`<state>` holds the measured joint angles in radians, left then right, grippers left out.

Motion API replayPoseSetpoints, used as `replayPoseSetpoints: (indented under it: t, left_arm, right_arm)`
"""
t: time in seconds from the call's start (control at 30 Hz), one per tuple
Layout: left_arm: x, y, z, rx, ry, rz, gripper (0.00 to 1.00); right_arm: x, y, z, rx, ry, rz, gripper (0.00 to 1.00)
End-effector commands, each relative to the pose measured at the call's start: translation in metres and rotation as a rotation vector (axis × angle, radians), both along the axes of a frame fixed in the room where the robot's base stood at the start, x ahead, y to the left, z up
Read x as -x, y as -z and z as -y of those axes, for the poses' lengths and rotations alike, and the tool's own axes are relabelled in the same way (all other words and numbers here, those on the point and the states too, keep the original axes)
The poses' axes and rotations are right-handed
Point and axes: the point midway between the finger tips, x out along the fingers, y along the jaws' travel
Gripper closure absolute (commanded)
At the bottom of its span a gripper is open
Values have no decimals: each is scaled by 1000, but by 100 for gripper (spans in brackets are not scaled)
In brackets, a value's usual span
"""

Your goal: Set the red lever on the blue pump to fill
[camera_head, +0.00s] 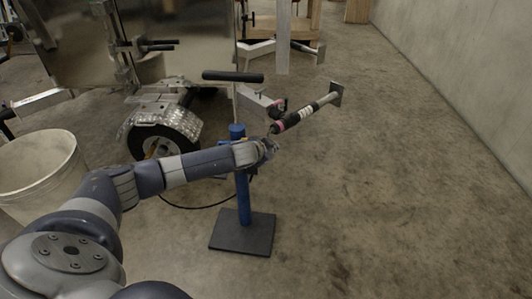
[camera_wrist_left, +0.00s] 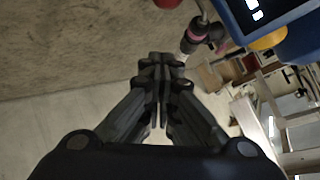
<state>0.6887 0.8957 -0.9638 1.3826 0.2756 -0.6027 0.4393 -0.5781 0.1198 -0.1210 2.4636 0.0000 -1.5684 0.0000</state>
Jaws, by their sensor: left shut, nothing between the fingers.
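The blue pump (camera_head: 243,200) stands upright on a dark square base plate, with a black T-handle above it. My left arm crosses in front of its upper part. My left gripper (camera_head: 270,147) is small in the head view, just right of the post. In the left wrist view my left gripper (camera_wrist_left: 162,75) is shut and empty. A blue body (camera_wrist_left: 275,25) with a dark white-marked panel and a yellow part fills the upper right there, apart from the fingertips. A red piece (camera_wrist_left: 167,3) is cut off by the top edge; I cannot tell if it is the lever. The lever's setting is not readable.
A black-and-pink rod with a flat end plate (camera_head: 336,94) sticks out behind the pump. A trailer with a wheel (camera_head: 150,143) stands behind left. A white bucket (camera_head: 40,165) is at far left. The concrete floor on the right is clear up to the wall (camera_head: 470,70).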

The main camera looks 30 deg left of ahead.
Motion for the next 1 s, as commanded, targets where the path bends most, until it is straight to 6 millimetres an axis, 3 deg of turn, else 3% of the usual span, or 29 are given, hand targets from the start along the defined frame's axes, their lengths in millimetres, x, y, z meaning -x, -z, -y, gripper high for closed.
replayPoseSetpoints:
  t: [0.07, 0.3, 1.0]
  left_arm:
    - [-10, 8, -1, -1, -1, 2, 100]
    - [18, 22, -16, -2, 0, -1, 100]
    - [22, 26, -17, -3, 0, 5, 100]
  right_arm:
    - [1, 0, 0, 0, 0, 4, 54]
    - [1, 6, 0, 1, 0, 2, 54]
    - [1, 10, 0, 1, 0, 2, 54]
